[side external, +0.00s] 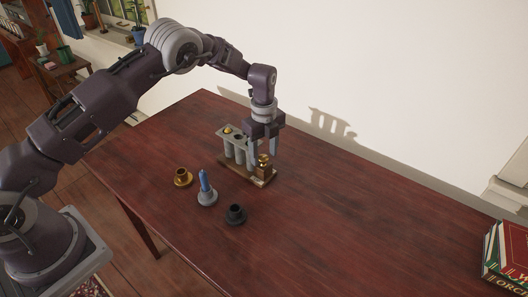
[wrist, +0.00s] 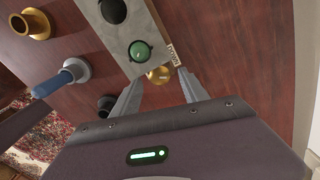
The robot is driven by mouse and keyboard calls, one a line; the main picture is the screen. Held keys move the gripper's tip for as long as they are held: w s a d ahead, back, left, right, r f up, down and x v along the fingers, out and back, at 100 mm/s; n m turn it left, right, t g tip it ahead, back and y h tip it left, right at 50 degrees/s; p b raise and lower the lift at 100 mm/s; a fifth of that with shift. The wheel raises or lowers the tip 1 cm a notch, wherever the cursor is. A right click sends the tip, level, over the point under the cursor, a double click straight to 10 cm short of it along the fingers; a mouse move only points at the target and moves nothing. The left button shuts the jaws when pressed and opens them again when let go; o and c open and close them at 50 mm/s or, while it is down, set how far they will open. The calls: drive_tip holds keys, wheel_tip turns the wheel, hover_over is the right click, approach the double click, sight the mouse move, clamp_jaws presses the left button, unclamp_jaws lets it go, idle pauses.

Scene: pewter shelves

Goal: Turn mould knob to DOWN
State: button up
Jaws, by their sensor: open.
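The candle mould (side external: 234,146) is a rack of upright grey tubes on a wooden base. Its brass knob (side external: 265,164) stands at the right end of the base. In the wrist view the knob (wrist: 159,75) is partly hidden under the grey top plate, beside a small pale label (wrist: 173,55) whose lettering is hard to read. My gripper (side external: 263,152) points down over the knob and is open. In the wrist view its fingertips (wrist: 158,78) lie on either side of the knob, with no clear contact.
A brass holder (side external: 183,178), a grey holder (side external: 207,199) with an upright blue candle (side external: 204,181) and a black holder (side external: 236,215) stand in front of the mould. Books (side external: 507,255) lie at the far right. A wall runs behind.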

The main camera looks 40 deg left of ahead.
drive_tip(key=shift+f, duration=0.15)
clamp_jaws()
drive_tip(key=shift+n, duration=0.3)
drive_tip(key=shift+w+n, duration=0.15)
drive_tip(key=shift+n, duration=2.55)
unclamp_jaws()
